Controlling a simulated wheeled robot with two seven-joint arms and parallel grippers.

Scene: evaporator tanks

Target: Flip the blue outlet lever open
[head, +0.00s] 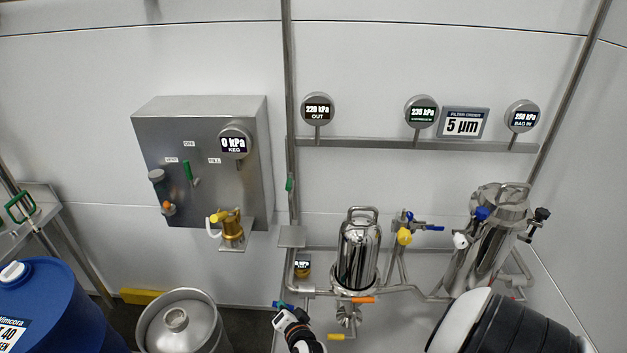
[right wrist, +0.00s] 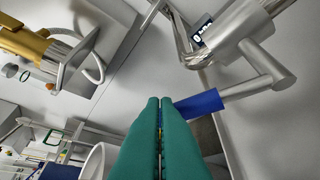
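The blue outlet lever (right wrist: 198,103) shows in the right wrist view as a blue sleeve on a metal stem from the steel pipe. In the head view it is a small blue piece (head: 277,304) low in the middle, left of the filter housing. My right gripper (right wrist: 159,99) has green fingers pressed nearly together, with only a thin slit between them. The lever's free end meets the right finger near its tip and is partly hidden there; I cannot tell whether they touch. In the head view the right gripper (head: 284,307) is at the lever. My left gripper is out of view.
A steel filter housing (head: 357,252) with an orange handle (head: 362,300) stands right of the lever. A steel keg (head: 180,325) and a blue drum (head: 45,300) stand at lower left. A small 0 kPa gauge (head: 302,266) sits just above the pipe.

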